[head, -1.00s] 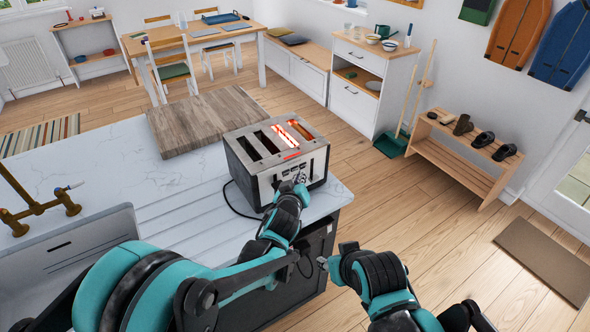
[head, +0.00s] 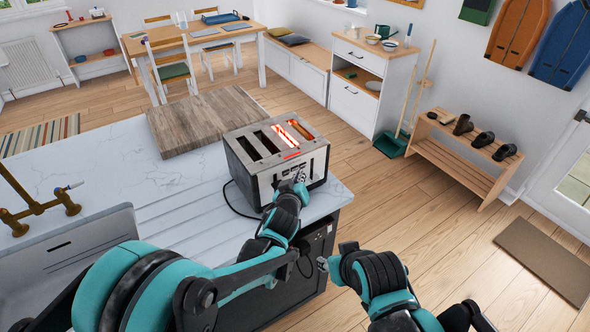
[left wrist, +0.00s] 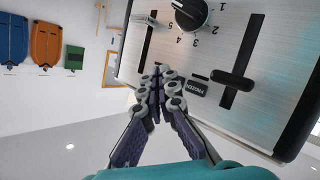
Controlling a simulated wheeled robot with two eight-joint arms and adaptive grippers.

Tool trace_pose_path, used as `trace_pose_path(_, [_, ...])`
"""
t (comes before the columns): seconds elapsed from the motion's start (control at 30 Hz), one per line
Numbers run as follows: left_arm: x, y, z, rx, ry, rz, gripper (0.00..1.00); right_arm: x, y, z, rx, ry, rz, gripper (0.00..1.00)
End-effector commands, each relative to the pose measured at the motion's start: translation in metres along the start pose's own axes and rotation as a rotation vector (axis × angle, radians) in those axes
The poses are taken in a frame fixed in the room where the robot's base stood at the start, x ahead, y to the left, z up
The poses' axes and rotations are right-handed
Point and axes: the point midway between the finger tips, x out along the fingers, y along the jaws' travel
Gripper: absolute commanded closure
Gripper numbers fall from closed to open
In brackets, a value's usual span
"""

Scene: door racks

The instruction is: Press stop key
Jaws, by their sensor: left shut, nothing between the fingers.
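The silver toaster (head: 250,176) stands on the counter. Its two right-hand slots glow red-orange; the two left ones are dark. My left gripper (head: 298,180) is shut and empty at the toaster's front panel. In the left wrist view the panel (left wrist: 270,90) shows a numbered dial (left wrist: 191,14), a black key marked FROZEN (left wrist: 198,88) and a lever (left wrist: 236,80). The fingertips (left wrist: 158,72) are close to the panel, left of the FROZEN key; I cannot tell whether they touch. No stop key can be made out. My right gripper (head: 335,254) is open and empty, beyond the counter's edge.
A wooden board (head: 205,119) lies on the white counter (head: 90,165) behind the toaster. The toaster's black cord (head: 229,203) loops at its left side. A brass tap (head: 40,209) and a sink are at the left. Open floor lies to the right.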

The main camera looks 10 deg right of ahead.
Motion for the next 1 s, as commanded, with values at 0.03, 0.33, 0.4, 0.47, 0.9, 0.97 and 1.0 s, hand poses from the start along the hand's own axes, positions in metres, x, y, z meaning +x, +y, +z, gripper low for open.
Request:
trace_pose_path(0.03, [0.0016,-0.0015,-0.0008,0.0,0.001,-0.001,1.0,0.0008,0.0,0.0006,0.0,0.0,0.0,0.6])
trace_pose_path(0.33, [0.0036,-0.0026,-0.0028,0.001,0.0,0.0,1.0,0.0012,0.0,0.0009,0.0,0.0,0.0,0.6])
trace_pose_path(0.4, [0.0036,-0.0027,-0.0028,0.001,0.0,0.0,1.0,0.0012,0.0,0.0009,0.0,0.0,0.0,0.6])
trace_pose_path(0.47, [0.0037,-0.0027,-0.0028,0.001,0.0,0.0,1.0,0.0013,0.0,0.0009,0.0,0.0,0.0,0.6])
trace_pose_path(0.9, [0.0069,-0.0053,-0.0051,0.002,0.001,0.0,1.0,0.0022,0.0,0.0016,0.0,0.0,0.0,0.6])
trace_pose_path(0.97, [0.0074,-0.0057,-0.0055,0.001,0.001,0.0,1.0,0.0023,0.0,0.0016,0.0,0.0,0.0,0.6])
trace_pose_path(1.0, [0.0078,-0.0059,-0.0057,0.001,0.0,0.0,1.0,0.0024,0.0,0.0017,0.0,0.0,0.0,0.6])
